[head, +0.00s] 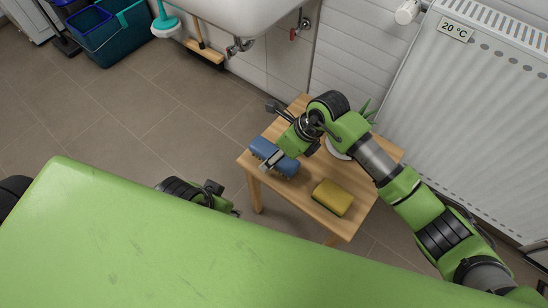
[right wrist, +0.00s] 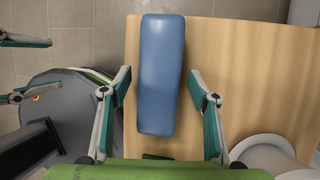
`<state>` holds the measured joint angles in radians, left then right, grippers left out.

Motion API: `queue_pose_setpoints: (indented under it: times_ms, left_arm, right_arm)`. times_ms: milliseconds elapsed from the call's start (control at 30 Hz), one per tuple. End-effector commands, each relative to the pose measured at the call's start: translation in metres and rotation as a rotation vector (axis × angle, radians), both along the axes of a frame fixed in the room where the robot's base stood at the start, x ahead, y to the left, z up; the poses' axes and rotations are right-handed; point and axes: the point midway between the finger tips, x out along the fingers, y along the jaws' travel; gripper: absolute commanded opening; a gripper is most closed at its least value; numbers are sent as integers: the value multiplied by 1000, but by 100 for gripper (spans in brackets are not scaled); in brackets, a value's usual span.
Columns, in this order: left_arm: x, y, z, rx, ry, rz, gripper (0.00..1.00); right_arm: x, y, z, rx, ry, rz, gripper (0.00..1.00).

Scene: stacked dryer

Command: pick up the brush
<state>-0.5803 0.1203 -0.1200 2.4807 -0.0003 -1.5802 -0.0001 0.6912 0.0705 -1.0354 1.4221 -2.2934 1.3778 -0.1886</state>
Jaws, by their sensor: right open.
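The brush (head: 273,156) is a blue block lying near the left edge of a small wooden table. In the right wrist view the brush (right wrist: 161,75) lies lengthwise between the fingers of my right gripper (right wrist: 160,80). The fingers are spread, with a gap on each side of the brush. In the head view my right gripper (head: 273,135) is over the brush and partly covers it. My left gripper (head: 228,207) is low, left of the table, partly hidden by my green body. Its fingers show apart at the left edge of the right wrist view.
A yellow sponge (head: 333,197) lies on the wooden table (head: 304,194). A white pot (head: 338,150) with a plant stands behind my right arm. A radiator (head: 465,110) is at the right, a sink (head: 240,14) behind.

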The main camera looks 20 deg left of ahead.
Motion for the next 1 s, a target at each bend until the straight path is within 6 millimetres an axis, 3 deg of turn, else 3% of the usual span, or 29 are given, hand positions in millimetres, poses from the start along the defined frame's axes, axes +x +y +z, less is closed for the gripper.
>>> queue_pose_setpoints:
  times_ms: [267,400,433,767,1000]
  left_arm:
    - [0,0,-1,0,0,0,39]
    - [0,0,-1,0,0,0,39]
    - [0,0,-1,0,0,0,39]
    - [0,0,-1,0,0,0,39]
    - [0,0,6,0,0,0,39]
  right_arm:
    - [0,2,-5,0,0,1,53]
    - [0,2,-5,0,0,1,16]
    - [0,2,-5,0,0,0,11]
    - [0,2,-4,0,0,0,7]
    - [1,2,18,2,-3,2,7]
